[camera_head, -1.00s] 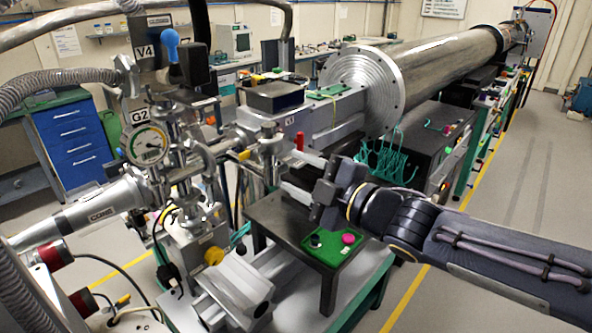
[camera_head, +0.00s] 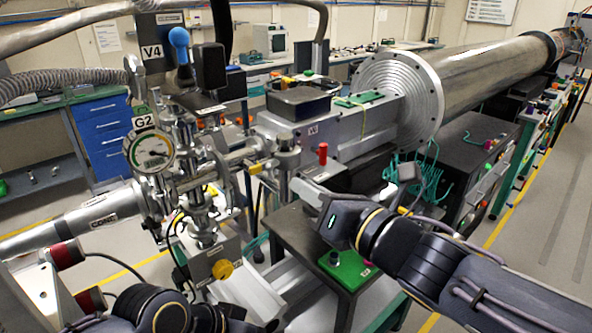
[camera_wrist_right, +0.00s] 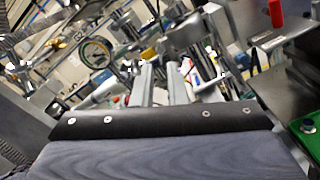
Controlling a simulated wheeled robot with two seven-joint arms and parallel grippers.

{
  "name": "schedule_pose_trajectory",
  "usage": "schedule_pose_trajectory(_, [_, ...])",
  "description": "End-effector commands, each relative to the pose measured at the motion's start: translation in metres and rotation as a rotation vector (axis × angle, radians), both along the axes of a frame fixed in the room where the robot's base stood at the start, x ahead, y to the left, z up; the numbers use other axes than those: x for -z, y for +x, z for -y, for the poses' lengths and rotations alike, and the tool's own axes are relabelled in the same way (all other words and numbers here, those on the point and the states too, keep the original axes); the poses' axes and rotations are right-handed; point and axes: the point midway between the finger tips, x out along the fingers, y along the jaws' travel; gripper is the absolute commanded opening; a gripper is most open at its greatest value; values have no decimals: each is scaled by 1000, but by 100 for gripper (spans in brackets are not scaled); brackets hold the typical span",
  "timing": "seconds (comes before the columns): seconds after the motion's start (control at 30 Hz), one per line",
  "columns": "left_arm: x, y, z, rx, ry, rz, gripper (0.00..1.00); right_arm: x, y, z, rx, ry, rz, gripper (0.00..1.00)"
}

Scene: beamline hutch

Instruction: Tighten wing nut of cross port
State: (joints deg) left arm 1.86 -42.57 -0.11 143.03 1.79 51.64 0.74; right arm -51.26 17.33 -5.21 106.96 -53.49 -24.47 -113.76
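The steel vacuum cross (camera_head: 190,172) stands at left in the head view, with the G2 dial gauge (camera_head: 152,150) on its near side and the blue-knobbed V4 valve (camera_head: 180,45) above. A small yellow piece (camera_head: 255,168) sits on the pipe right of the cross; I cannot tell whether it is the wing nut. My right gripper (camera_head: 300,188) points left toward that pipe, right of the cross. Its two pale fingers, also in the right wrist view (camera_wrist_right: 162,85), stand apart with nothing visible between them. My left arm shows at bottom left; its fingers are out of view.
A dark stand (camera_head: 290,228) with a green button box (camera_head: 348,270) lies below my right wrist. A red-capped part (camera_head: 322,153) rises close behind the gripper. A large flanged steel tube (camera_head: 470,80) runs to the back right. Floor is clear at far right.

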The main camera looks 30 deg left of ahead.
Motion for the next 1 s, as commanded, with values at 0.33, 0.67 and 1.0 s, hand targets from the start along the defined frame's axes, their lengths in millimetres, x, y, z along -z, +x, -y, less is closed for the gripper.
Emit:
schedule_pose_trajectory(0.33, [-18, 0, 0, 0, 0, 0, 36, -2, 20, -49, -1, 0, -3, 13])
schedule_pose_trajectory(0.67, [-20, 0, 0, 0, 0, 0, 36, 0, 24, -59, 0, 1, -3, 13])
schedule_pose_trajectory(1.0, [-20, 0, 0, 0, 0, 0, 36, 0, 24, -58, 0, 2, -4, 0])
